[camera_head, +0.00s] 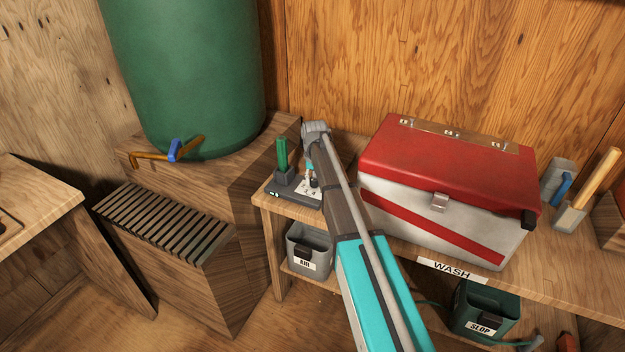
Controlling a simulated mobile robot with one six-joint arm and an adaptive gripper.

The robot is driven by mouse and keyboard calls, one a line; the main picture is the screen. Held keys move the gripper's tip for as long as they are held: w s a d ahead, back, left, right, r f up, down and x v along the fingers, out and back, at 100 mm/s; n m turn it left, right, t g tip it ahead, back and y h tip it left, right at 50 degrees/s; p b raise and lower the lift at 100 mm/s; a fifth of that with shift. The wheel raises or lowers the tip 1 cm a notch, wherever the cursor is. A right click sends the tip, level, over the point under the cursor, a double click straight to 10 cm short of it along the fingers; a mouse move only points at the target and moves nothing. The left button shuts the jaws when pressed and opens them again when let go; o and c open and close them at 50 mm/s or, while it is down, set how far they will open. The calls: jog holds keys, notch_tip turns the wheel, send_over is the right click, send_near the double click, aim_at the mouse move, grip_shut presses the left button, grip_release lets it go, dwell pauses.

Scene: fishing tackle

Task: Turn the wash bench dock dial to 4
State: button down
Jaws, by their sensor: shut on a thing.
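The wash bench dock (287,194) is a low dark grey unit at the left end of the wash bench. A green-handled thing (282,154) stands upright in its left part, and small green lights show on its front edge. A white dial plate with dark marks (301,186) is on its right part. My arm reaches in from the lower right, and my gripper (313,181) points down at the plate, shut on the dial. The gripper and arm hide most of the dial, and its setting is too small to read.
A red and white tackle box (440,190) stands close right of my arm. A green tank (190,75) with a blue-handled tap (175,151) is at the left. Bins marked AIR (309,250) and SLOP (482,310) sit below the bench. A wooden-handled tool (598,180) stands far right.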

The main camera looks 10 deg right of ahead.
jog(key=n, duration=0.7)
jog(key=shift+w, duration=0.25)
dwell(0.4)
jog(key=shift+c, duration=1.8)
grip_release()
jog(key=shift+o, duration=0.3)
jog(key=shift+s, duration=0.1)
